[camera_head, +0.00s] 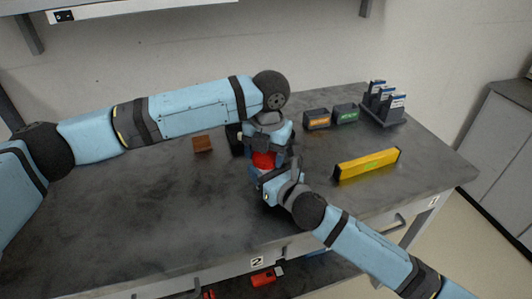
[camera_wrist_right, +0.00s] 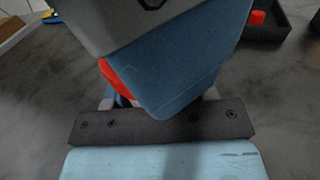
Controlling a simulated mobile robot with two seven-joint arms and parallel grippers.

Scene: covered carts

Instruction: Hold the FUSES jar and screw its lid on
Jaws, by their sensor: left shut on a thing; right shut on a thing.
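My left gripper (camera_head: 264,150) comes down from above and is shut on a red round part (camera_head: 263,160), which looks like the lid. The red part also shows in the right wrist view (camera_wrist_right: 117,80), partly behind a dark blue finger of my left gripper. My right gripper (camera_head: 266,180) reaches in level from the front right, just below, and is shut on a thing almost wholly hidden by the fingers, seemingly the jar. No FUSES label shows. Whether the lid sits straight on the jar cannot be told.
A brown block (camera_head: 202,144) and a dark tray (camera_head: 235,139) stand left of the grippers. The right wrist view shows a small red piece (camera_wrist_right: 257,17) at the tray. Two small labelled bins, orange (camera_head: 317,120) and green (camera_head: 346,114), a rack (camera_head: 384,108) and a yellow bar (camera_head: 367,164) lie right.

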